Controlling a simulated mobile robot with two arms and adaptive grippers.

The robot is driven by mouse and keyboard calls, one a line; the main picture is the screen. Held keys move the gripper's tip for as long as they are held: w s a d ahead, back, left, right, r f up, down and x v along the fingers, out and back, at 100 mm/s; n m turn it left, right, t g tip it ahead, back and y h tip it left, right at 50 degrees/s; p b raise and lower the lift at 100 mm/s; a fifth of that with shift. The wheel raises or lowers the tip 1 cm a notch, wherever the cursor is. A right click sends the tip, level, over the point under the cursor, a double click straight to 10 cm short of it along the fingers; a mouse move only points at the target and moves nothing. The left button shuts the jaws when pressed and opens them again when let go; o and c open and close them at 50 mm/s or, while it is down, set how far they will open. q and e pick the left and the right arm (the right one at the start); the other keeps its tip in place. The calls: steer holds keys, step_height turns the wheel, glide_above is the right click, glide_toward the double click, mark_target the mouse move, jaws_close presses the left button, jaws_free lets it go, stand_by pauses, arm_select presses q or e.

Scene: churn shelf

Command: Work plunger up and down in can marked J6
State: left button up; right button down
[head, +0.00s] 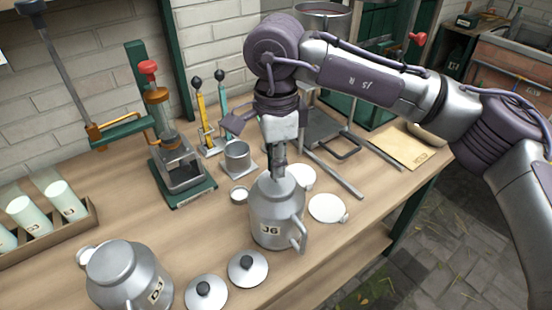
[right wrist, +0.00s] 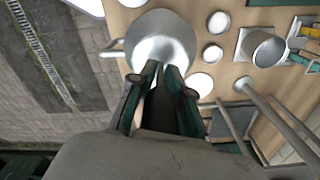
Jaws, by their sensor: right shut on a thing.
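The can marked J6 (head: 277,218) is a grey metal can with a side handle, upright near the table's front edge. Its rounded top also shows in the right wrist view (right wrist: 160,42). My right gripper (head: 279,160) points down directly over the can's mouth, shut on the plunger. The fingers (right wrist: 166,70) show close together in the right wrist view. The plunger is almost wholly hidden by the fingers and the can, so its depth cannot be told. My left gripper is not in view.
A second can (head: 128,276), its label starting with D, stands at front left. Two lids with black knobs (head: 248,268) (head: 206,293) lie between the cans. A metal cup (head: 237,156) and a press with a red knob (head: 182,165) stand behind. White discs (head: 327,208) lie right of J6.

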steer(key=shift+r, duration=0.15)
step_height(320, 180, up, 7)
steer(key=p, duration=0.4)
steer(key=shift+f, duration=0.2)
step_height(320, 180, down, 7)
steer(key=b, duration=0.5)
steer(key=shift+b, duration=0.3)
steer(key=shift+r+p, duration=2.15)
steer(key=shift+r, duration=1.4)
